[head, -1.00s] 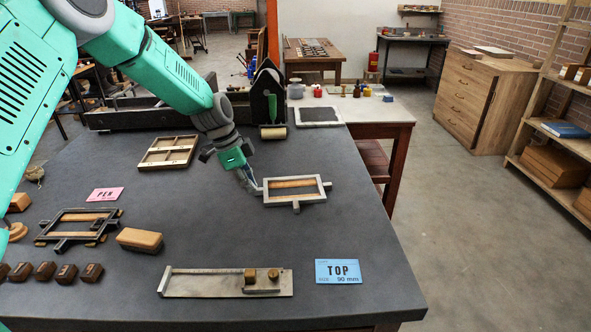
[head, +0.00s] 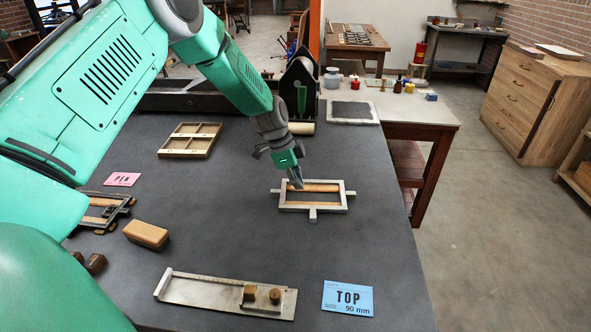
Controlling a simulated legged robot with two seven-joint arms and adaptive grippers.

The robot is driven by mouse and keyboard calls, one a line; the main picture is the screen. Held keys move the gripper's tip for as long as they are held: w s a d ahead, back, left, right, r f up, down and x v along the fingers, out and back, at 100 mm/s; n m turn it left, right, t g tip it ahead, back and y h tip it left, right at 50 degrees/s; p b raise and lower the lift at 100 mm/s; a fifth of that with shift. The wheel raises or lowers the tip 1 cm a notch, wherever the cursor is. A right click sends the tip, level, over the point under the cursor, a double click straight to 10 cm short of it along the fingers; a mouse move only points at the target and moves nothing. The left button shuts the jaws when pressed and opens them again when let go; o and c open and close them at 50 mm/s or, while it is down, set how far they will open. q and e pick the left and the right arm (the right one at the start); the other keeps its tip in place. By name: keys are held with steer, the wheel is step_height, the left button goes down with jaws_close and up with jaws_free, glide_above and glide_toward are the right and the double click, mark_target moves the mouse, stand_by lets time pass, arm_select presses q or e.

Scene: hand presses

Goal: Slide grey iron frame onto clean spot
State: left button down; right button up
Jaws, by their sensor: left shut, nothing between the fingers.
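The grey iron frame (head: 312,208) lies flat on the dark bench top, right of centre. It is a rectangle with short tabs at its sides and front, and a wooden strip (head: 322,188) lies along its rear inner side. My left gripper (head: 296,184) points down at the frame's rear left part, fingers shut and empty. Its tips overlap the rear rail in the picture; I cannot tell whether they touch it. No clean spot is marked; bare bench (head: 235,225) lies left of and in front of the frame. My right gripper is not in view.
A wooden divided tray (head: 187,153) lies behind left. A metal composing stick (head: 205,291) and blue TOP card (head: 348,299) lie in front. A tan block (head: 146,234) and dark frame (head: 101,218) are at left. The bench's right edge (head: 404,240) is near the frame.

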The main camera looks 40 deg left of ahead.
mark_target(207, 192)
arm_select(q)
steer(key=x, duration=0.4)
steer(key=shift+a+f, duration=0.1)
steer(key=shift+a, duration=0.1)
steer(key=shift+s+a+r+p, duration=0.4)
steer(key=shift+s+a+p, duration=0.25)
steer(key=shift+s+a, duration=0.3)
steer(key=shift+a, duration=0.05)
steer(key=shift+s+a, duration=0.1)
steer(key=shift+a, duration=0.1)
steer(key=shift+a+f, duration=0.1)
steer(key=shift+a, duration=0.15)
steer(key=shift+a, duration=0.2)
steer(key=s+a, duration=0.4)
steer(key=a, duration=0.3)
steer(key=s+a, duration=0.5)
steer(key=a, duration=0.2)
steer(key=s+a, duration=0.4)
steer(key=a, duration=0.2)
steer(key=shift+s+a, duration=0.15)
steer(key=shift+a, duration=0.25)
